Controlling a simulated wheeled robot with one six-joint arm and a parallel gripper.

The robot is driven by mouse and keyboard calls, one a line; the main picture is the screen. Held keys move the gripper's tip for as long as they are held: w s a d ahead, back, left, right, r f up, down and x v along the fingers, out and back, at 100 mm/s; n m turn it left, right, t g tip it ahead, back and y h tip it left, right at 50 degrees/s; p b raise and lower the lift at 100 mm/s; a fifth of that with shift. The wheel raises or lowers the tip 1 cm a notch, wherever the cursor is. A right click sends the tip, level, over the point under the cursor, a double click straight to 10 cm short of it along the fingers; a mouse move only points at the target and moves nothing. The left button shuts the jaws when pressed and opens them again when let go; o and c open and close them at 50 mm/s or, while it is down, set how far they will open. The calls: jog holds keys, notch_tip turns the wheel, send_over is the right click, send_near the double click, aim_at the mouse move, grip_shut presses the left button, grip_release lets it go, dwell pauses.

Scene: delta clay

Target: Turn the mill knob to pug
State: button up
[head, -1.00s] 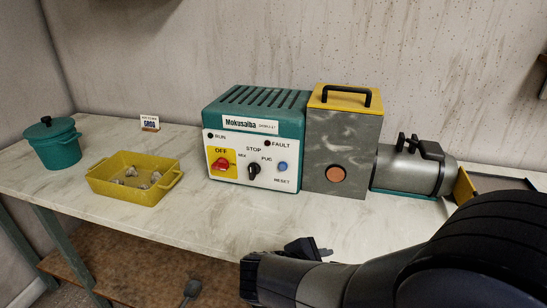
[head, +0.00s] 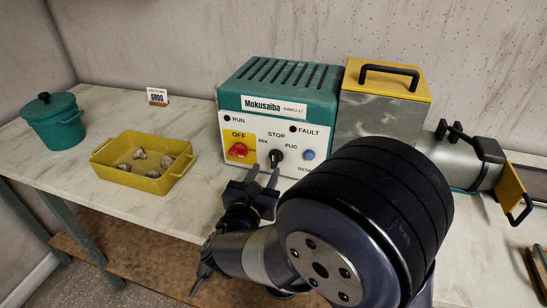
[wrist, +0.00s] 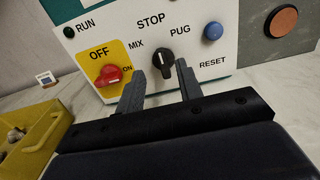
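The mill's control box (head: 282,85) is teal with a white front panel. Its black mill knob (head: 276,158) sits below the labels MIX, STOP and PUG; in the wrist view the knob (wrist: 163,66) has its pointer up, roughly toward STOP. My gripper (head: 264,174) is in front of the panel, just below the knob in the head view. In the wrist view my gripper (wrist: 160,75) is open, its two fingers showing to the left and right of the knob. I cannot tell whether they reach it or touch it; nothing is held.
A red OFF/ON switch (wrist: 113,74) is left of the knob; a blue RESET button (wrist: 213,31) is right. The RUN lamp (wrist: 69,32) looks dark. The mill's grey block (head: 376,112) stands right. A yellow tray (head: 128,176) with lumps and a teal pot (head: 54,122) stand left.

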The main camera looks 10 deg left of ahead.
aim_at(273, 157)
jog(key=w, duration=0.4)
jog(key=w+d, duration=0.1)
jog(key=w, duration=0.1)
jog(key=shift+w, duration=0.1)
grip_shut()
